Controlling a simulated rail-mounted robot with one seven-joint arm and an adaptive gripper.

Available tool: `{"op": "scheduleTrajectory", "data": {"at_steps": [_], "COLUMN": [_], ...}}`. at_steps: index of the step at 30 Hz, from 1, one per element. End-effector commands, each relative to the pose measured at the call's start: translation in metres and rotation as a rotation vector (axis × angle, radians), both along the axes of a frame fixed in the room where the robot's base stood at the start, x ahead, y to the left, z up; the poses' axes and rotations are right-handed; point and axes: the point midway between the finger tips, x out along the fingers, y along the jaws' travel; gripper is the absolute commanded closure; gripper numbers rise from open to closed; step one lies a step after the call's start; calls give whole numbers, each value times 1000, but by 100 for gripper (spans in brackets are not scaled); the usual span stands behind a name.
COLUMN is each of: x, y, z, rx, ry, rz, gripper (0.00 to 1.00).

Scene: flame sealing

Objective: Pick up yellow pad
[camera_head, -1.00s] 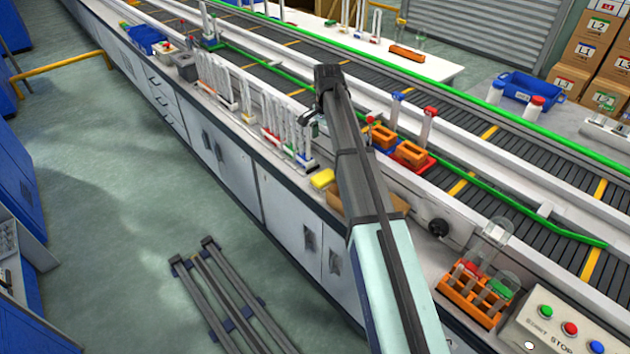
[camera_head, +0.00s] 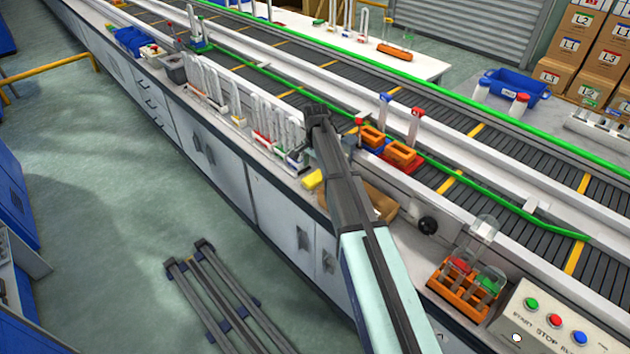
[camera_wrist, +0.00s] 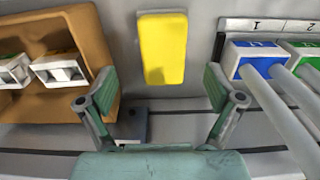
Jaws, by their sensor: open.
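The yellow pad (camera_wrist: 163,48) lies on the grey bench top, between a brown tray and a numbered rack, in the wrist view. In the head view the yellow pad (camera_head: 313,179) shows at the bench's front edge, left of my arm. My gripper (camera_wrist: 160,98) is open and empty, with its two fingers spread wider than the pad. The pad appears ahead of the fingertips in the wrist view, not between them.
The brown tray (camera_wrist: 98,38) with white-ended pieces stands left of the pad in the wrist view. The numbered rack (camera_wrist: 262,27) with blue-ended (camera_wrist: 250,60) and green-ended tubes stands close on the right. Orange blocks (camera_head: 400,153) sit behind my arm, near the conveyor.

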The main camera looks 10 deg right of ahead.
Motion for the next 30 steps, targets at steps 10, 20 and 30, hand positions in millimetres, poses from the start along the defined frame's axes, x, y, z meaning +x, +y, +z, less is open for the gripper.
{"op": "scheduleTrajectory", "data": {"at_steps": [10, 20, 30], "x": [4, 3, 3], "y": [2, 2, 2], "z": [-33, -50, -50], "rx": [0, 1, 0], "ry": [2, -1, 0], "rz": [0, 2, 2], "gripper": [8, 8, 80]}}
